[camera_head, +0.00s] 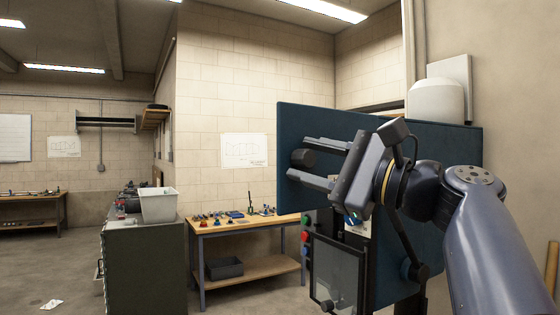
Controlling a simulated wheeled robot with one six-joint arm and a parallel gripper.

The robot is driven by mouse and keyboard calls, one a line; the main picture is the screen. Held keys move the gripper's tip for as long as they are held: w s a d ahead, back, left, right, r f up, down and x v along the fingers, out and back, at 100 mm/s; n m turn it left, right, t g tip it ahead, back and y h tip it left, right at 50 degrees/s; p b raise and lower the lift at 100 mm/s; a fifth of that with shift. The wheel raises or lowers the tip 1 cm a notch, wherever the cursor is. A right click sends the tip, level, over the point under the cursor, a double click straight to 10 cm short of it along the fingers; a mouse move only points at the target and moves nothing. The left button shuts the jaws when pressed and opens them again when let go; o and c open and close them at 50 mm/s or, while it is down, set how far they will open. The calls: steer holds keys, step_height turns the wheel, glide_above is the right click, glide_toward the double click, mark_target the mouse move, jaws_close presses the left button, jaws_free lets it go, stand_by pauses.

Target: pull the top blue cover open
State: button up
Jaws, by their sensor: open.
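The top blue cover (350,117) is a large dark blue panel right of centre. It stands upright and slightly angled, facing me. A dark round knob (302,158) sits near its left edge. My gripper (311,161) is open in front of the panel, its two fingers pointing left, one above and one below the knob. The knob appears between the fingers in this view; I cannot tell whether either finger touches it. My arm comes in from the right and hides much of the panel's middle.
Below the panel are a dark-framed clear door (338,272) and coloured buttons (304,237). A wooden workbench (245,225) with small parts stands to the left. A green cabinet (146,265) bears a white bin (158,205). Floor at far left is mostly clear.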

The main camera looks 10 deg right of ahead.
steer(key=shift+o, duration=0.6)
steer(key=b+v, duration=0.2)
steer(key=v, duration=0.9)
steer(key=shift+a, duration=0.15)
steer(key=p+x, duration=0.2)
steer(key=x, duration=0.8)
steer(key=shift+r, duration=0.15)
steer(key=shift+w+a, duration=0.25)
steer(key=shift+w, duration=0.1)
